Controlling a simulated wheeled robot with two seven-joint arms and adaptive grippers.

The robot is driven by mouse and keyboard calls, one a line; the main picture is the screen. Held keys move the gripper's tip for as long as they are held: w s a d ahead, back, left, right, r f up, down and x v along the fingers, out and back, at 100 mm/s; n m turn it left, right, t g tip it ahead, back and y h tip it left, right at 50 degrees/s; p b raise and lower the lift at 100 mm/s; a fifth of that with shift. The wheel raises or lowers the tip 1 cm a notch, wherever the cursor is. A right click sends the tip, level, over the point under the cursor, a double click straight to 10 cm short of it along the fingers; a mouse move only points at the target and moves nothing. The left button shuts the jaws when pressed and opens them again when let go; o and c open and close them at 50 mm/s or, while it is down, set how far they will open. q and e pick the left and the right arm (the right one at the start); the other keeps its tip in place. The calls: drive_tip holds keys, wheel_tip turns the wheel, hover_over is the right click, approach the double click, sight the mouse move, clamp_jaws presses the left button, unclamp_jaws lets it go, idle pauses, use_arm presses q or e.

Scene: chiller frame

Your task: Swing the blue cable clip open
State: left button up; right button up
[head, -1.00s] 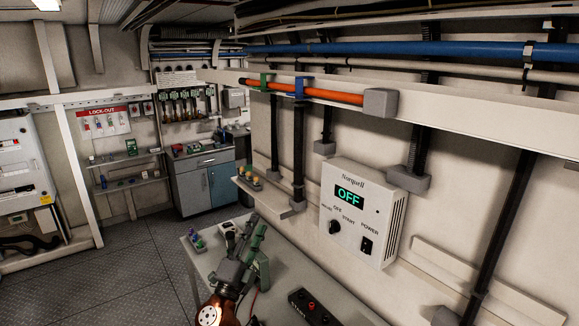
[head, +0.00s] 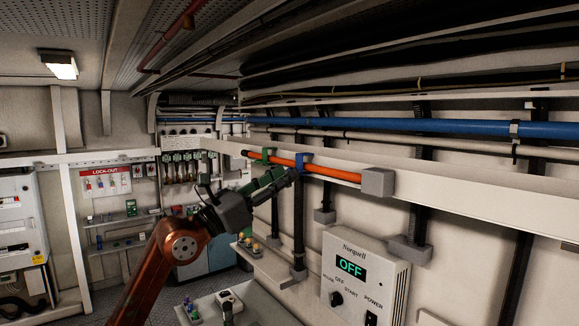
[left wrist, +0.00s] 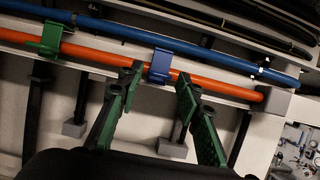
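The blue cable clip (head: 305,160) sits around the orange cable (head: 334,172) on the white wall rail. It also shows in the left wrist view (left wrist: 161,66), with its lower part hanging below the cable. My left gripper (head: 288,176) is raised just below and left of the blue clip. In the left wrist view its two green fingers (left wrist: 158,82) are spread apart, one on each side of the clip. The space between the fingers looks empty, and I cannot tell whether they touch the clip. My right gripper is not in view.
A green clip (left wrist: 50,41) sits on the same cable to the left. A grey end block (head: 378,182) ends the cable at the right. Blue pipe (head: 440,127) runs above. The white control box (head: 365,275) reading OFF hangs below right.

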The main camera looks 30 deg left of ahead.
sight(300, 164)
use_arm(q)
drive_tip(key=shift+p+x, duration=0.35)
drive_tip(key=shift+x, duration=1.2)
drive_tip(key=shift+s, duration=0.1)
drive_tip(key=shift+c, duration=0.3)
drive_tip(key=shift+f, duration=0.1)
clamp_jaws()
